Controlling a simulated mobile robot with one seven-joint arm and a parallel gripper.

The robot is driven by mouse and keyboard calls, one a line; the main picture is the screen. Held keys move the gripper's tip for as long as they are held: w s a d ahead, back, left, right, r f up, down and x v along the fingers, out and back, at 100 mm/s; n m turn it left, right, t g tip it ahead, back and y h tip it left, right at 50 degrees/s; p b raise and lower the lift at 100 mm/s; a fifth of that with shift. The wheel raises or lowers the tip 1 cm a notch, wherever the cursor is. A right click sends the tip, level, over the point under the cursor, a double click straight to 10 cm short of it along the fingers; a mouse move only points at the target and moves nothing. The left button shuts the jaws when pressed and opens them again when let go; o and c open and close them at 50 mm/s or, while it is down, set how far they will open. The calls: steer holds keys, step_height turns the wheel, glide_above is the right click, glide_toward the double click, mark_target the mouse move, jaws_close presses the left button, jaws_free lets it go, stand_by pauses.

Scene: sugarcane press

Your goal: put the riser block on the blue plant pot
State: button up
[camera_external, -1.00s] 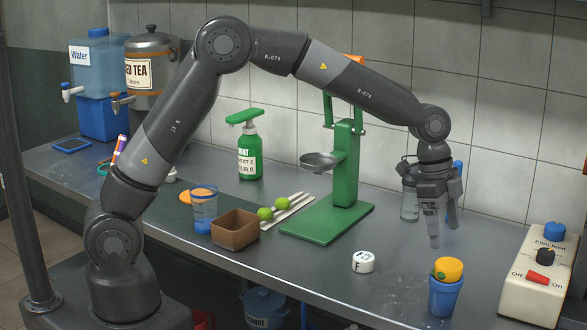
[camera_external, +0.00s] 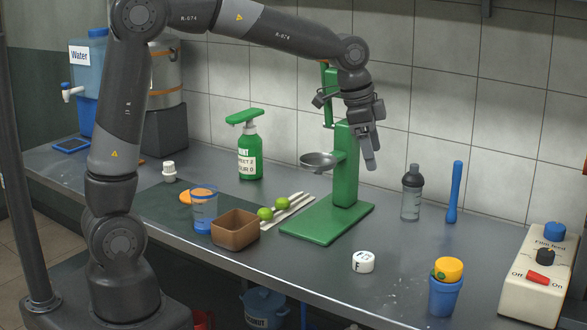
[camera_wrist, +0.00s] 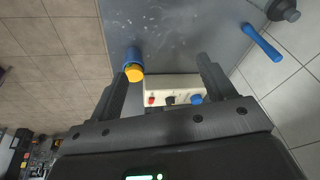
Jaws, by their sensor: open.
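The blue plant pot (camera_external: 445,297) stands upright near the counter's front right edge, with a yellow round thing (camera_external: 449,268) in its mouth. Pot (camera_wrist: 131,55) and yellow thing (camera_wrist: 135,74) also show in the wrist view. I cannot tell for sure which thing is the riser block; a dark block (camera_external: 165,132) under the tea container, partly behind my arm, may be it. My gripper (camera_external: 370,160) is open and empty, high beside the green press, well left of and above the pot. Its two fingers (camera_wrist: 163,80) show apart in the wrist view.
The green press (camera_external: 346,185) stands mid-counter. A brown open box (camera_external: 235,230), clear cup (camera_external: 203,212) and white round piece (camera_external: 363,262) are nearer the front. A grey bottle (camera_external: 411,195), blue stick (camera_external: 454,193) and switch box (camera_external: 532,280) stand right.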

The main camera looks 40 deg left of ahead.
steer(key=s+a+r+n+t+y, duration=0.1)
steer(key=s+a+r+n, duration=0.2)
steer(key=a, duration=0.8)
steer(key=s+a+r+n+t, duration=0.1)
steer(key=s+a+n, duration=0.25)
steer(key=a, duration=0.65)
steer(key=s+a+f+n+t+y, duration=0.1)
steer(key=s+a+f+n, duration=0.3)
steer(key=s+a+n, duration=0.3)
steer(key=s+a, duration=0.4)
steer(key=a, duration=0.1)
steer(key=shift+a+t, duration=0.3)
steer(key=shift+a, duration=0.1)
